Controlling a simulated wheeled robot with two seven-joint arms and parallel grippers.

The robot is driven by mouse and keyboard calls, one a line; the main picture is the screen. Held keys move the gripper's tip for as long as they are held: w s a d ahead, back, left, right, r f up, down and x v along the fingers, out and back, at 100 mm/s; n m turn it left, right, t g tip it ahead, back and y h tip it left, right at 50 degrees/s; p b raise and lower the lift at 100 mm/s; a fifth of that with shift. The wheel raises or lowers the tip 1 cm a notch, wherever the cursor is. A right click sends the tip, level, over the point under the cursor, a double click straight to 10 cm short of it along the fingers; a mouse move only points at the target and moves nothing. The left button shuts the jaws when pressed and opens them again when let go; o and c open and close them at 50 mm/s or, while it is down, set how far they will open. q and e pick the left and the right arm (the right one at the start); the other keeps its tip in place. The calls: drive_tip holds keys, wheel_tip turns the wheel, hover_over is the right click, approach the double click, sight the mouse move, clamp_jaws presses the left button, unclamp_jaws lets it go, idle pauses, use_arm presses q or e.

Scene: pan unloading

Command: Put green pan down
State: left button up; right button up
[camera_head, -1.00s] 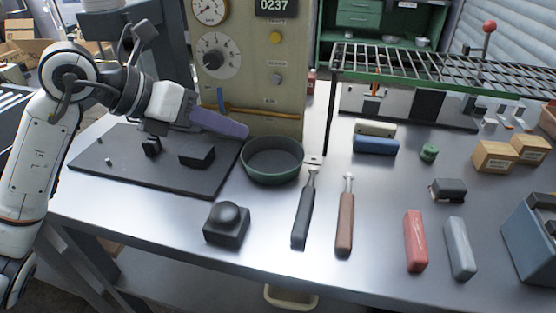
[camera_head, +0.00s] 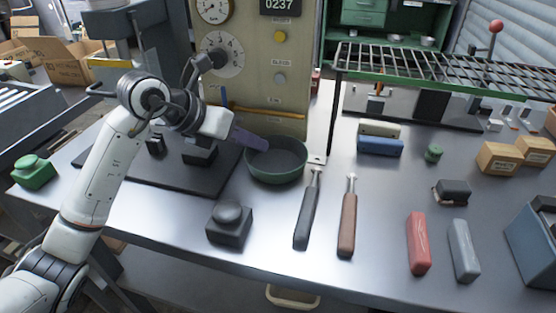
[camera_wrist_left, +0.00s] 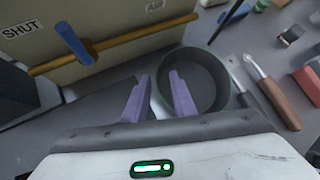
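The green pan (camera_head: 277,178), round with a dark inside, sits on the metal bench in front of the beige gauge panel. It also shows in the left wrist view (camera_wrist_left: 215,82). My left gripper (camera_head: 254,140), with purple fingers, is at the pan's left rim. In the left wrist view the fingers (camera_wrist_left: 160,76) are apart, one outside the left wall and one overlapping the pan's inside. I cannot tell how deep they reach or whether they touch the wall. My right gripper is not in view.
A dark mat (camera_head: 190,182) with small black blocks lies left of the pan. A green rack (camera_head: 440,70) stands behind right. Bench is clear between the tools and red block (camera_head: 418,245).

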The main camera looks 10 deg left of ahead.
use_arm(q)
clamp_jaws()
idle(0.3)
